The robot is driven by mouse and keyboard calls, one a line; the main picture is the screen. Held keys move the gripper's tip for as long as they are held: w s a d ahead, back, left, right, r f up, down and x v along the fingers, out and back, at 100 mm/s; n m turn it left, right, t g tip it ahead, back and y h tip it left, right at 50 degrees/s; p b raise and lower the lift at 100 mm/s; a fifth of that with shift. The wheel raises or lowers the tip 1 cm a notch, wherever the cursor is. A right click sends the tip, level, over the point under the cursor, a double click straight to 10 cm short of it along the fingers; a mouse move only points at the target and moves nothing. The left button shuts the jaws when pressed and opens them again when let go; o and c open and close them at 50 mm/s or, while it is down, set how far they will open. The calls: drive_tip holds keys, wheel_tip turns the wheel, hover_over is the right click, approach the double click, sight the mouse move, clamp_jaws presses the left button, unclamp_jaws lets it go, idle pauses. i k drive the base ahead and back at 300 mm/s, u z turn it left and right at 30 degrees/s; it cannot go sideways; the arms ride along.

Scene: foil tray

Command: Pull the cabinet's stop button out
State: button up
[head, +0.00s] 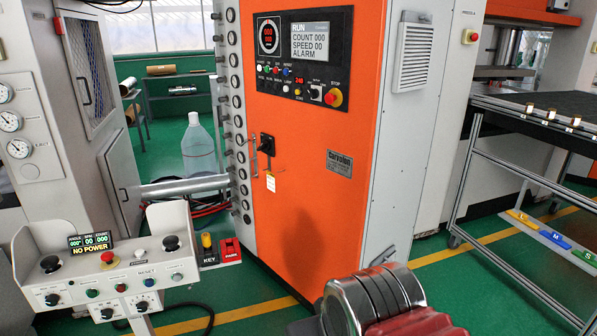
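The orange cabinet (310,215) stands in the middle of the head view. Its stop button (332,97) is a red mushroom head on a yellow base, at the lower right of the black control panel (300,55). The word STOP is printed above it. From this distance I cannot tell whether the button is in or out. The panel's screen (310,41) reads RUN, COUNT 000, SPEED 00, ALARM. A ribbed metal and red part of my arm rises at the bottom, in front of the cabinet's lower right. My gripper's fingers do not show, and nothing touches the button.
A control pedestal (150,268) at lower left has its own red button (107,258) and a display reading NO POWER. A wheeled cart (500,180) stands right. Green floor is free between cabinet and cart.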

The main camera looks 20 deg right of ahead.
sight(330, 98)
drive_tip(key=z, duration=0.2)
drive_tip(key=i, duration=1.05)
drive_tip(key=u, duration=0.5)
drive_tip(key=i, duration=0.8)
drive_tip(key=u, duration=0.6)
